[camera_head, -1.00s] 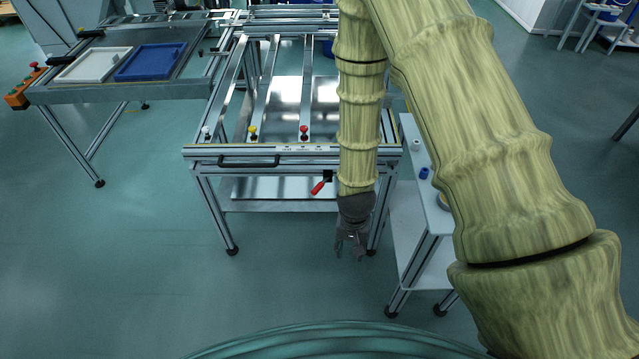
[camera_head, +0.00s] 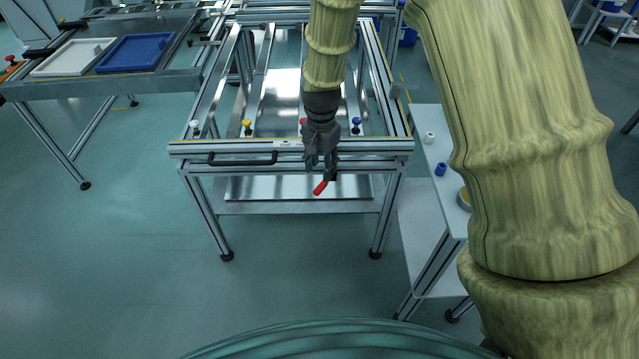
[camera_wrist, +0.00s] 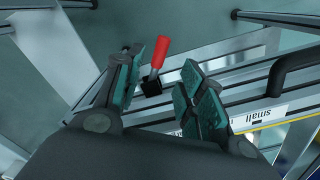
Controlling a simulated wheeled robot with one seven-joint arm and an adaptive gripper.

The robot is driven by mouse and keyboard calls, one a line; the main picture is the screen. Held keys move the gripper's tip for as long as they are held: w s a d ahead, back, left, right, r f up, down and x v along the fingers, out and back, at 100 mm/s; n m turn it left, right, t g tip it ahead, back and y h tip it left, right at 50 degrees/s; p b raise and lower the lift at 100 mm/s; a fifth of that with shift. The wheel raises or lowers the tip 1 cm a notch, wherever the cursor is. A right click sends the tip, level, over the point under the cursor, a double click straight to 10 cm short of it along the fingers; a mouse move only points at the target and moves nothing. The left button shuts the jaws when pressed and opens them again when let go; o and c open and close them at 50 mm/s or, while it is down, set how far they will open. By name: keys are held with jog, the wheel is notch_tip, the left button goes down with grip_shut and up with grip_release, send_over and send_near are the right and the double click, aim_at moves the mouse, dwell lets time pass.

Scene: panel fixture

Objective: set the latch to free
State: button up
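The latch is a small lever with a red handle (camera_head: 320,188) on a dark mount at the front rail of the panel fixture (camera_head: 225,150). In the head view the handle slants down to the left. In the wrist view the red handle (camera_wrist: 160,52) rises from a black block (camera_wrist: 151,86) and shows between my fingers. My gripper (camera_head: 320,160) is just above the latch in the head view. In the wrist view my gripper (camera_wrist: 160,75) is open, with its teal finger pads apart and nothing clearly held between them.
A black bar handle (camera_head: 242,159) is on the front rail left of the latch. Yellow (camera_head: 247,127) and blue (camera_head: 356,125) knobs stand behind the rail; a red one is partly hidden. A label reading "small" (camera_wrist: 260,118) is on the rail. A side shelf (camera_head: 432,150) stands at right.

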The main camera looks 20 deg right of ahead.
aim_at(321, 186)
notch_tip(321, 186, down, 8)
jog(key=shift+r+b, duration=0.2)
jog(key=shift+b, duration=0.15)
grip_shut()
